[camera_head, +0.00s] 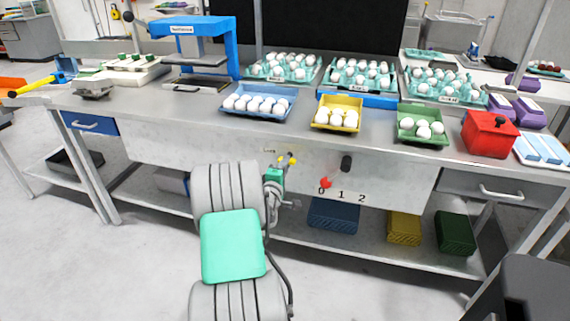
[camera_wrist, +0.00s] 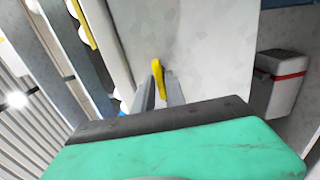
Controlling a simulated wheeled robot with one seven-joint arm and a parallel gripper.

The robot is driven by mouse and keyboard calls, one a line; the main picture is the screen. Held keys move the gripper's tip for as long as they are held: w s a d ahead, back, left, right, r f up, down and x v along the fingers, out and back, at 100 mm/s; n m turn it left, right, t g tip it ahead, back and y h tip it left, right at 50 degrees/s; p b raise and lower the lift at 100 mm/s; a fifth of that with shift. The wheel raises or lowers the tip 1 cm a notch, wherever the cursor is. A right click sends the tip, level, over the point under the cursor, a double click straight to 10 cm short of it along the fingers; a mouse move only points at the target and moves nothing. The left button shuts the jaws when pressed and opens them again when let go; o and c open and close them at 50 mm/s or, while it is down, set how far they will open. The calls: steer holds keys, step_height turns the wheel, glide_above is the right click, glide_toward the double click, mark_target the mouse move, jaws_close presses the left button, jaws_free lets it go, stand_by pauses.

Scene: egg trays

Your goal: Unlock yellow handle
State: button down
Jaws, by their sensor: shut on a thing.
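The yellow handle (camera_head: 292,160) is on the pale front panel of the workbench, near a small dark label. In the wrist view the yellow handle (camera_wrist: 156,66) stands up between the two grey fingers of my gripper (camera_wrist: 160,92), against the panel. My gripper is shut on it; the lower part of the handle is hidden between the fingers. In the head view my gripper (camera_head: 279,175) is at the panel, with its fingers small and partly hidden by my arm.
A black knob (camera_head: 346,163) and a red pointer (camera_head: 326,183) with marks 0, 1, 2 are to the right on the panel. Egg trays (camera_head: 341,127) stand on the bench (camera_head: 190,103) above. Several bins (camera_head: 404,228) lie on the lower shelf. The floor in front is clear.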

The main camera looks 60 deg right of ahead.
steer(key=n+p, duration=0.3)
steer(key=n, duration=0.1)
steer(key=shift+n+p, duration=0.35)
steer(key=shift+n, duration=0.05)
steer(key=n+p, duration=0.3)
steer(key=n, duration=0.1)
steer(key=shift+n+p, duration=0.3)
steer(key=shift+n, duration=0.1)
steer(key=shift+r, duration=0.1)
